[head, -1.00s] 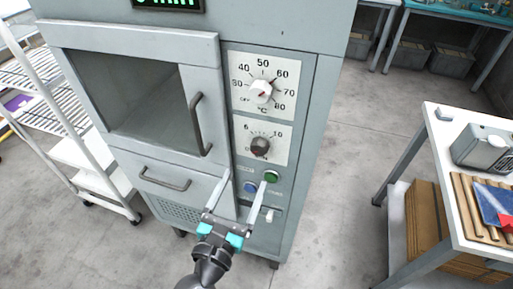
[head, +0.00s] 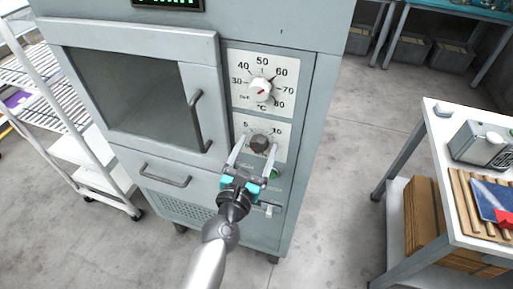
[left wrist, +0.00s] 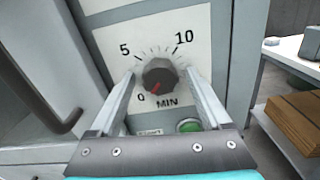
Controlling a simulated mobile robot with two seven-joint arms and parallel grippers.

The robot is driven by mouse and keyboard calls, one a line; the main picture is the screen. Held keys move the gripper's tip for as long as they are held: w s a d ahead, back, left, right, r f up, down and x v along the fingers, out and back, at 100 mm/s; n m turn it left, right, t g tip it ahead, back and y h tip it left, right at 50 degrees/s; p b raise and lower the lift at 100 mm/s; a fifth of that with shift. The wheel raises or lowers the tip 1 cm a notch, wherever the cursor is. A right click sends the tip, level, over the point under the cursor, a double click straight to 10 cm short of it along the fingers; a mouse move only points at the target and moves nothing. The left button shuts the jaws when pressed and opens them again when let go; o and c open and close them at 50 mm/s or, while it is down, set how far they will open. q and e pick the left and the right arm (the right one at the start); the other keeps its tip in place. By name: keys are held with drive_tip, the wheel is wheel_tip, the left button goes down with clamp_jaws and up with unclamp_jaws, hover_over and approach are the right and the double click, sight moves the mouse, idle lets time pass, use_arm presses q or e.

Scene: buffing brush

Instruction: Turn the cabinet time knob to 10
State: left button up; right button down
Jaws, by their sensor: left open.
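The cabinet time knob (head: 260,143) is a dark grey round knob on a white dial plate, below the white temperature knob (head: 261,89). In the left wrist view the time knob (left wrist: 160,75) sits in the middle of a scale marked 0, 5, 10 and MIN. Its red pointer mark is at the lower left, near 0. My left gripper (head: 255,150) is open, with one finger on each side of the time knob; the fingers also show in the left wrist view (left wrist: 161,80). I cannot tell whether they touch it. My right gripper is not in view.
The grey cabinet (head: 310,120) has a windowed door with a handle (head: 199,122) left of the dials. A green button (left wrist: 189,126) sits just below the time dial. A white table (head: 440,150) stands at the right, with open floor between.

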use_arm(q)
clamp_jaws()
idle(0.5)
